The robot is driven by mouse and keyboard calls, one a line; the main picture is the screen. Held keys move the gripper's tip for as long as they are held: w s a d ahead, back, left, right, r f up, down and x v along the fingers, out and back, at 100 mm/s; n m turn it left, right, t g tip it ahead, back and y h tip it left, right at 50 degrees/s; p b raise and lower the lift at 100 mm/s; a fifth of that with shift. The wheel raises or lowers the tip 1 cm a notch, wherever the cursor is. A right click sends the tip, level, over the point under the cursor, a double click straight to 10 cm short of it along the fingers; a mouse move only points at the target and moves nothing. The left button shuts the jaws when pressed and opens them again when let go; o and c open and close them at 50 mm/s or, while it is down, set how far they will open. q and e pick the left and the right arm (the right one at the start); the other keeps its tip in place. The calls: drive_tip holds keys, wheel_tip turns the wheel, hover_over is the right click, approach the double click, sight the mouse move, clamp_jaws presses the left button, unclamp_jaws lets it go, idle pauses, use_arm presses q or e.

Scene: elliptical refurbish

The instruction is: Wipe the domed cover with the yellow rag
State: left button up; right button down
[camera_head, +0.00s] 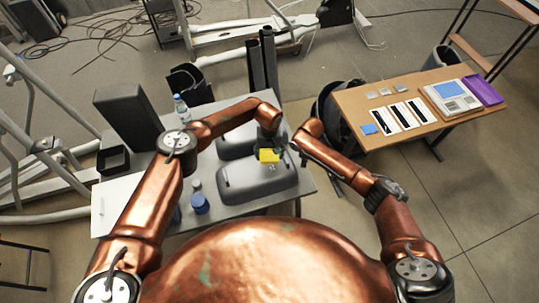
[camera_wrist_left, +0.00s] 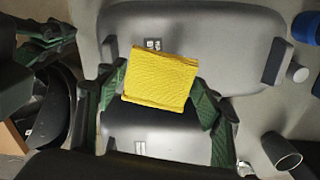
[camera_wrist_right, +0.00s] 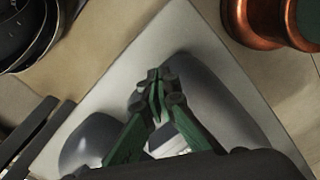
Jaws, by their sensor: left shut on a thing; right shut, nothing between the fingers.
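The yellow rag (camera_head: 268,156) is a small folded cloth in my left gripper (camera_head: 270,148). In the left wrist view the rag (camera_wrist_left: 160,77) sits between the green fingers, over the grey domed cover (camera_wrist_left: 200,42). That near cover (camera_head: 250,185) lies on the grey table; whether the rag touches it I cannot tell. A second grey cover (camera_head: 232,146) lies behind it, partly hidden by my left arm. My right gripper (camera_head: 291,149) is shut and empty, close to the right of the rag. In the right wrist view its fingertips (camera_wrist_right: 158,90) meet above the table.
A blue-lidded jar (camera_head: 200,204) and small containers stand left of the near cover. A water bottle (camera_head: 181,108) and a dark upright block (camera_head: 130,122) stand farther back. A wooden table (camera_head: 420,134) at the right holds strips, a device and a purple tray (camera_head: 483,90).

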use_arm(q)
drive_tip(key=shift+r+p, duration=2.35)
drive_tip(key=shift+r, duration=0.4)
use_arm(e)
wheel_tip(320, 180, up, 5)
drive_tip(key=shift+f, duration=0.1)
use_arm(q)
drive_tip(key=shift+f, duration=0.1)
drive_tip(key=shift+r, duration=1.55)
use_arm(e)
wheel_tip(320, 180, up, 12)
